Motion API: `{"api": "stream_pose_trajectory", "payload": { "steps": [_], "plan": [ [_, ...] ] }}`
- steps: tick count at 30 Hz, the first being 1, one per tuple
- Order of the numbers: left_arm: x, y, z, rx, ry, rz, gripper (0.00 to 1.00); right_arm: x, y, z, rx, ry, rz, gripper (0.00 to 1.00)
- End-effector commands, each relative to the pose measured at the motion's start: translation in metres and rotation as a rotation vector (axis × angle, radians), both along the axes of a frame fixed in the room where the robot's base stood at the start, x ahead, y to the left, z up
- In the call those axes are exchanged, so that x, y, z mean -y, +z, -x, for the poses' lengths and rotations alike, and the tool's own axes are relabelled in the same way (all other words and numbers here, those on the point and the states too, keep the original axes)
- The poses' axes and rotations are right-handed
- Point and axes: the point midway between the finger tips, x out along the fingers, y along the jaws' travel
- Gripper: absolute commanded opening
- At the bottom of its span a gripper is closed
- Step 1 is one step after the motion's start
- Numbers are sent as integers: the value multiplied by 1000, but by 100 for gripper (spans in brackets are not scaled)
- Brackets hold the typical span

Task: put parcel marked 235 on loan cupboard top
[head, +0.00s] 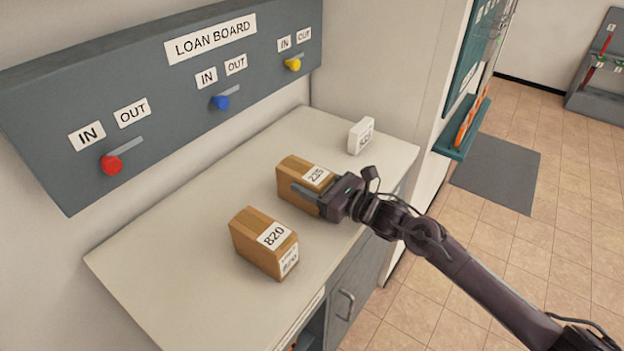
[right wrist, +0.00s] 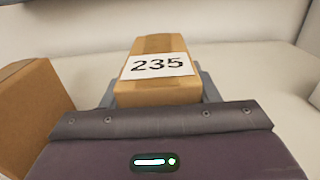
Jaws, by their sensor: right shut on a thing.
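The parcel marked 235 (head: 294,170) is a brown cardboard box with a white label. It is at the cupboard's top (head: 190,220), between the parcel marked 820 and a small white box. My right gripper (head: 308,193) is shut on the parcel marked 235, with a finger along its near side. In the right wrist view the parcel (right wrist: 157,92) sits between the two fingers, its label facing up. Whether its underside touches the surface is hard to tell. My left gripper is not in view.
The parcel marked 820 (head: 250,235) stands nearer on the same top. A small white box (head: 361,136) stands at the far right corner. The grey loan board (head: 60,120) with red, blue and yellow sliders hangs above. The left part of the top is clear.

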Motion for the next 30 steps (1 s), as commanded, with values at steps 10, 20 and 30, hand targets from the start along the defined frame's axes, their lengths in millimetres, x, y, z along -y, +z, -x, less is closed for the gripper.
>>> {"api": "stream_pose_trajectory", "payload": {
  "steps": [10, 20, 30],
  "plan": [
    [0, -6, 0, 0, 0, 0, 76, 0, -2, 0, 5, 1, -3, 18],
    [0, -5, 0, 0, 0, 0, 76, 0, -3, 0, 0, 0, 0, 76],
    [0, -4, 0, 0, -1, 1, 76, 9, -3, 6, -1, -1, 3, 76]
  ]
}}
